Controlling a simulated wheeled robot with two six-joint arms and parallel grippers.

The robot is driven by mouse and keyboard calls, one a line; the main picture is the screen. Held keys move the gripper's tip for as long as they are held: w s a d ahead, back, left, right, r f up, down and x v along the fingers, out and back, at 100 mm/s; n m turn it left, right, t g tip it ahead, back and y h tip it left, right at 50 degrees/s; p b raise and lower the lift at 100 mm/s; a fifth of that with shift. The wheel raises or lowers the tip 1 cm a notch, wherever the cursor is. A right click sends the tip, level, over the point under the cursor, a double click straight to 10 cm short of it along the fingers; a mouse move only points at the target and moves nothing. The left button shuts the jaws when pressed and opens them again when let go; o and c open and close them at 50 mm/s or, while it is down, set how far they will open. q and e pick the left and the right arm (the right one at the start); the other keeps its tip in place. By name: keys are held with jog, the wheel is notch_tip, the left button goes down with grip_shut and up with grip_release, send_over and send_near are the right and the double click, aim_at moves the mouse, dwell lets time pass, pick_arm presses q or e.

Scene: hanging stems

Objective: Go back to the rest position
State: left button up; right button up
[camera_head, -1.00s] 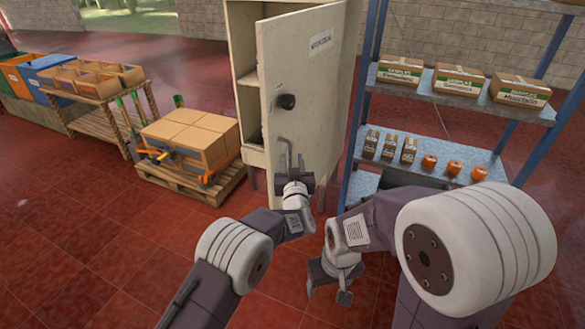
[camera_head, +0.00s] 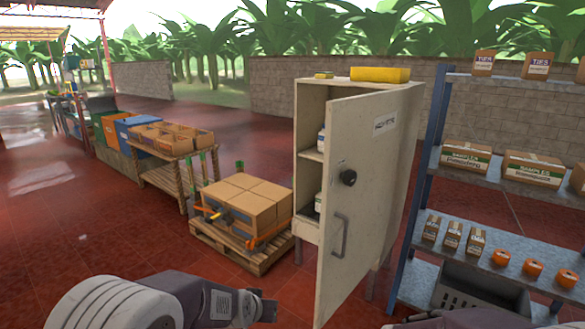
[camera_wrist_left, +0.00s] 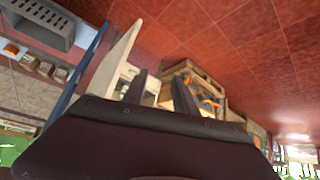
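My left arm comes in along the bottom left of the head view, and its end is cut off by the lower edge. In the left wrist view my left gripper (camera_wrist_left: 160,76) has its two dark fingers apart, with nothing between them. It is clear of the cabinet (camera_head: 311,105), which stands behind it in that view.
A blue-posted shelf (camera_head: 423,190) with boxes and orange items stands right of the cabinet. A pallet (camera_head: 235,250) carrying cartons (camera_head: 250,202) stands to its left, then a wooden table (camera_head: 165,180) with open boxes. The red floor at the left is clear.

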pick_arm(q)
jog(key=s+a+f+n+g+y, duration=0.1)
jog(key=s+a+g, duration=0.1)
jog(key=s+a, duration=0.35)
jog(key=s+a+f+g, duration=0.1)
jog(key=s+a+g, duration=0.15)
jog(key=s, duration=0.65)
jog(key=s+a+f+n+g+y, duration=0.1)
jog(key=s+a+f+g, duration=0.1)
jog(key=s+a, duration=0.35)
notch_tip(320, 180, up, 15)
jog(key=s+d+p, duration=0.1)
jog(key=d+p, duration=0.1)
jog(key=p, duration=1.3)
jog(key=shift+f, duration=0.1)
